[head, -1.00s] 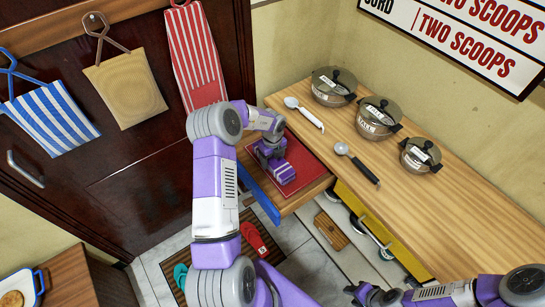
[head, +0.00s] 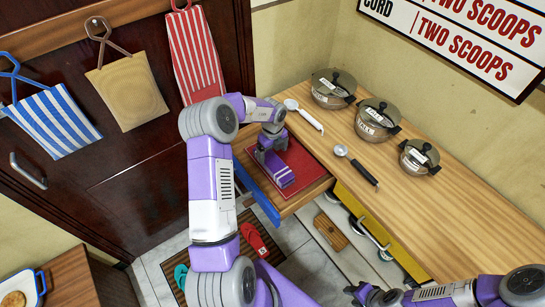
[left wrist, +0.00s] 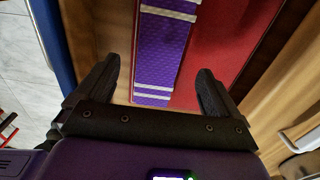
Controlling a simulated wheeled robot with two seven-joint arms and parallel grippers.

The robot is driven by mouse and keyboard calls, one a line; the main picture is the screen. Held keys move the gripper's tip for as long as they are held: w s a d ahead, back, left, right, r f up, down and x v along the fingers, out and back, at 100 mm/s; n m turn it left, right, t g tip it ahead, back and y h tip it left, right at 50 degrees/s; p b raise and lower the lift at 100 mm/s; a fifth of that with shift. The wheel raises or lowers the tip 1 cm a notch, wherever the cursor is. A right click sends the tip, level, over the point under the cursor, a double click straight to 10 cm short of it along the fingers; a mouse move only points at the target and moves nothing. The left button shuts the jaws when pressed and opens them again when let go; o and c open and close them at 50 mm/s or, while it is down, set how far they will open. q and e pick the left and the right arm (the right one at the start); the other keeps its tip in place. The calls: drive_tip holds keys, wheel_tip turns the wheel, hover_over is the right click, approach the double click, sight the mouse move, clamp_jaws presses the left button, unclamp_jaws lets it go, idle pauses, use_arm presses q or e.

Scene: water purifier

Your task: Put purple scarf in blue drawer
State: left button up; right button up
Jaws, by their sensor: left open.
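The purple scarf (head: 281,174) with pale stripes lies flat inside the pulled-out drawer with the blue front (head: 262,202). It lies partly over a red cloth. In the left wrist view the scarf (left wrist: 164,48) runs between my open fingers, apart from both of them. My left gripper (head: 270,157) is open and empty, just above the scarf, and hides its far end in the head view. My right gripper (head: 362,293) is at the bottom right, away from the drawer; its jaws are too small to read.
The red cloth (head: 302,162) fills much of the drawer. A yellow-fronted drawer (head: 365,225) is open to the right.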

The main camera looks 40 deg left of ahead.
sight(273, 161)
use_arm(q)
wheel_tip(273, 161, up, 7)
drive_tip(key=p, duration=0.1)
drive_tip(key=shift+r+p, duration=0.2)
drive_tip(key=shift+p, duration=0.15)
idle(0.3)
